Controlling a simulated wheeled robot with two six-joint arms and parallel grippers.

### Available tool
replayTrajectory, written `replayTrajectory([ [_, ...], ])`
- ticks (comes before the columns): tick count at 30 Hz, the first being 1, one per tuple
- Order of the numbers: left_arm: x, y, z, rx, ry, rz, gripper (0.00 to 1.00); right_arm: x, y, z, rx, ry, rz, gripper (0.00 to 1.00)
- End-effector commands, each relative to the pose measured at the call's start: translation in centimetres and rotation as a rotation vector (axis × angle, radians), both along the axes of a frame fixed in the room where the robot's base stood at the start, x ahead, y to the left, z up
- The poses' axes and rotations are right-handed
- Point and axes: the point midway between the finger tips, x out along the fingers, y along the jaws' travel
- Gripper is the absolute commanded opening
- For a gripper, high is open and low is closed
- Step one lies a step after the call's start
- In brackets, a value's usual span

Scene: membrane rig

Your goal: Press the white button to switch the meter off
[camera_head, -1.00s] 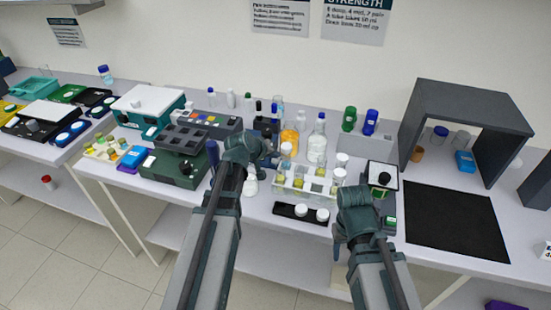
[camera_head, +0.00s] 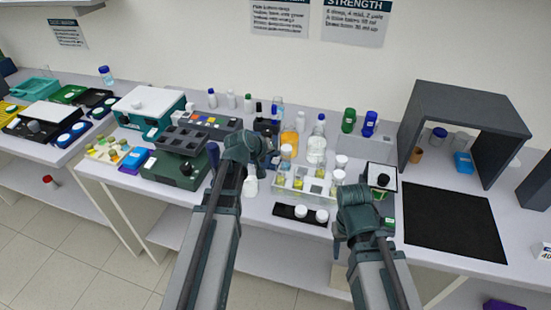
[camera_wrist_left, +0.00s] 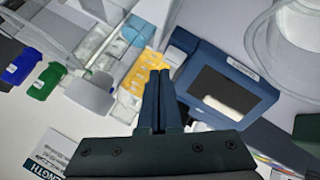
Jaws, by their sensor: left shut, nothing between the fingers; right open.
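The meter is a blue box with a dark screen (camera_wrist_left: 222,92) in the left wrist view, just right of my fingers. A dark blue box (camera_head: 265,126) behind my left gripper in the head view looks like the same meter, partly hidden. My left gripper (camera_head: 271,151) is shut and empty; its closed fingers (camera_wrist_left: 160,80) point over the bench beside the meter. I cannot tell whether they touch it. A small white patch (camera_wrist_left: 198,127) shows beside the fingers; I cannot tell if it is the white button. My right gripper (camera_head: 343,238) is at the bench's front edge, its fingers mostly hidden.
A clear rack with vials (camera_head: 302,186) and a black strip with white-capped jars (camera_head: 290,211) stand right of my left gripper. Several bottles, one clear with a blue cap (camera_head: 317,148), stand behind. A black mat (camera_head: 455,222) and grey hood (camera_head: 470,98) are at right.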

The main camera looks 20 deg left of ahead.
Motion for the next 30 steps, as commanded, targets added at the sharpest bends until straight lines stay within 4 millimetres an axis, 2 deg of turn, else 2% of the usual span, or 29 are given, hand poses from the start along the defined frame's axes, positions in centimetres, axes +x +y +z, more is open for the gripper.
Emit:
replayTrajectory([
  [5,0.0,0.0,0.7,0.0,0.0,0.0,0.0,0.0,0.0,0.7,0.0,0.0,0.0,0.5],
  [21,0.0,0.0,5.9,0.0,0.0,0.0,0.0,0.0,0.0,5.9,0.0,0.0,0.0,0.5],
  [30,0.0,0.0,6.0,0.0,0.0,0.0,0.0,0.0,0.0,6.0,0.0,0.0,0.0,0.5],
])
